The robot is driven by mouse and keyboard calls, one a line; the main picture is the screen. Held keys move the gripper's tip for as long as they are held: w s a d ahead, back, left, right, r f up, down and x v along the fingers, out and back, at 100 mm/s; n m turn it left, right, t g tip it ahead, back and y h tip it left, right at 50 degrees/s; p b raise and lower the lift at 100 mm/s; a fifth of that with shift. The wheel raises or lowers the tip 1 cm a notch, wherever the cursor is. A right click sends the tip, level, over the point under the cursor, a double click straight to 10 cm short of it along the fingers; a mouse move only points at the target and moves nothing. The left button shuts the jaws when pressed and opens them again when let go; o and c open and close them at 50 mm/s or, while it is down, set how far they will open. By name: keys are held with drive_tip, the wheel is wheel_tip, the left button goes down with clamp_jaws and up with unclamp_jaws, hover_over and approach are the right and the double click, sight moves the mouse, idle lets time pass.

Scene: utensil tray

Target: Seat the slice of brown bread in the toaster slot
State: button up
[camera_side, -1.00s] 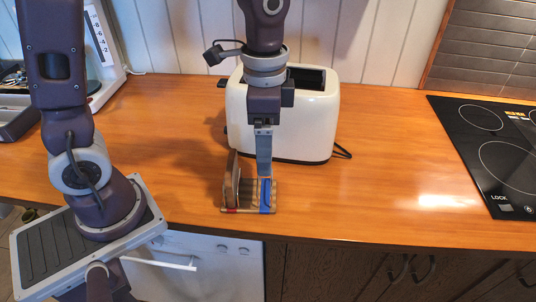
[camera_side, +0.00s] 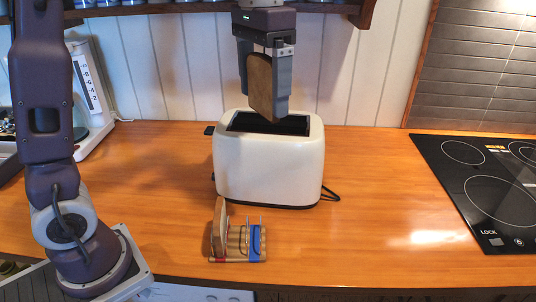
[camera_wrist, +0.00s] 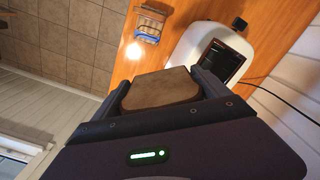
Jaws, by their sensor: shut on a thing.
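My gripper (camera_side: 264,95) is shut on a slice of brown bread (camera_side: 260,85). It holds the slice upright by its edges, above the toaster. The slice also shows between the fingers in the wrist view (camera_wrist: 162,88). The white toaster (camera_side: 268,165) stands on the counter with its dark slot opening (camera_side: 270,124) facing up. The slice's lower edge is close to the opening in the side view; I cannot tell whether it is over the slot or a little in front. The toaster also shows in the wrist view (camera_wrist: 190,42), with the slice apart from it.
A small toast rack (camera_side: 238,258) with a blue part stands in front of the toaster, with another bread slice (camera_side: 219,228) upright at its left end. A black cooktop (camera_side: 485,190) is at the right. A shelf hangs above.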

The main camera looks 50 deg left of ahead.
drive_tip(key=w+a+n, duration=0.7)
drive_tip(key=n, duration=0.3)
hover_over(268, 136)
drive_tip(key=w+a, duration=0.2)
drive_tip(key=a, duration=0.1)
wheel_tip(268, 136, down, 5)
drive_tip(key=f, duration=1)
drive_tip(key=shift+d+f, duration=0.3)
drive_tip(key=shift+f, duration=0.1)
drive_tip(key=o, duration=0.6)
